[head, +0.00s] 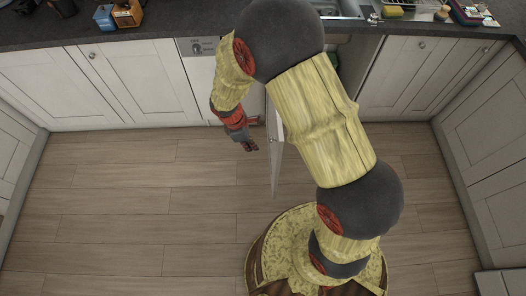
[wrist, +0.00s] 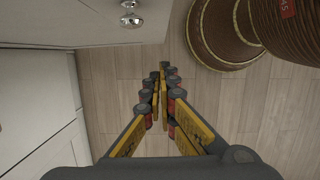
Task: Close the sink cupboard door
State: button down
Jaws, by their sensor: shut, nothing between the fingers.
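The sink cupboard door (head: 275,158) is white and stands open, sticking out from the cabinet row towards me, seen nearly edge-on in the head view. My arm hides part of it and much of the cupboard opening behind it. The door (wrist: 75,22) fills the top left of the wrist view, with a round metal knob (wrist: 130,19) on the face towards my gripper. My gripper (head: 252,147) is just left of the door, on its outer side. The fingers also show in the wrist view (wrist: 160,78), shut and empty, apart from the knob.
The sink (head: 342,8) is set in the dark worktop (head: 150,22). A white appliance (head: 197,75) and closed white cupboards (head: 140,85) stand to the left. More closed cupboards (head: 412,75) stand to the right. The wooden floor (head: 120,200) is clear on the left.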

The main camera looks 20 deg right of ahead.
jog(key=s+d+f+b, duration=0.2)
jog(key=d+f+b, duration=0.2)
jog(key=f, duration=0.5)
jog(key=shift+d+f, duration=0.15)
jog(key=shift+d, duration=0.95)
